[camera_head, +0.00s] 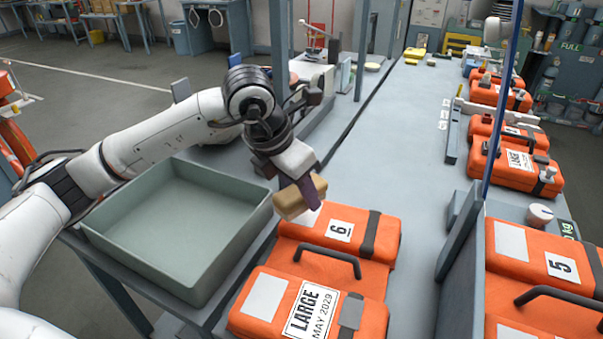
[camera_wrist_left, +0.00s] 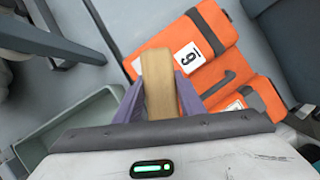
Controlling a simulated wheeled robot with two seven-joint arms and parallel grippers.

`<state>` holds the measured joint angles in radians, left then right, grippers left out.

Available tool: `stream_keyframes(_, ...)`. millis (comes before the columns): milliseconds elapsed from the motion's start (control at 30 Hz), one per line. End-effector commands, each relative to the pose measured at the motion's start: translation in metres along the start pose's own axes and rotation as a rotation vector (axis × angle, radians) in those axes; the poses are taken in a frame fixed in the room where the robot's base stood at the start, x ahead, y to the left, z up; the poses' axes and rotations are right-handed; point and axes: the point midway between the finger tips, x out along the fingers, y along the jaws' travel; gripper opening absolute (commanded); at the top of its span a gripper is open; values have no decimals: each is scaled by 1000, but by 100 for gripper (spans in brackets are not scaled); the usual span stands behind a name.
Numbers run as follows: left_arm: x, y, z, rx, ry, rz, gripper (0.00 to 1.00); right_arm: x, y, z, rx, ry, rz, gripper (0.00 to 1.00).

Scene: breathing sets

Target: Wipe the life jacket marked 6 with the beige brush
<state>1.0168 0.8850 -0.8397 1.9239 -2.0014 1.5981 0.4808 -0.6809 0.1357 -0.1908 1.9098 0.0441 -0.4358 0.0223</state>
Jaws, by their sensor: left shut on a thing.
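The orange life jacket marked 6 (camera_head: 366,247) lies on the grey table, with a black handle, dark straps and a "LARGE MAY 2029" label. It also shows in the left wrist view (camera_wrist_left: 158,47). My left gripper (camera_head: 308,192) is shut on the beige brush (camera_head: 293,200), a block seen between the two purple fingers in the left wrist view (camera_wrist_left: 158,85). The brush is at the far left corner of the jacket, over a white patch. I cannot tell whether it touches the jacket. My right gripper is not in view.
An empty grey-green tray (camera_head: 150,226) stands left of the jacket. A grey upright divider (camera_head: 459,262) separates it from the jacket marked 5 (camera_head: 530,262) at right. More orange jackets (camera_head: 516,160) lie farther back. The table strip (camera_head: 385,150) beyond the jacket is clear.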

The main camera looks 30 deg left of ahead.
Motion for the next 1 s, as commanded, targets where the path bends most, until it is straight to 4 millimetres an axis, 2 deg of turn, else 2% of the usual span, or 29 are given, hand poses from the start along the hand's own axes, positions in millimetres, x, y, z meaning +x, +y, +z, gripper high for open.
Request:
stream_keyframes(300,-23,2,8,-4,-2,1,15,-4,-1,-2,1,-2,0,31)
stream_keyframes(867,-24,2,8,-1,-1,0,15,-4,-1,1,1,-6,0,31)
stream_keyframes(1000,-22,-2,4,73,0,-31,15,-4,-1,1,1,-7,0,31)
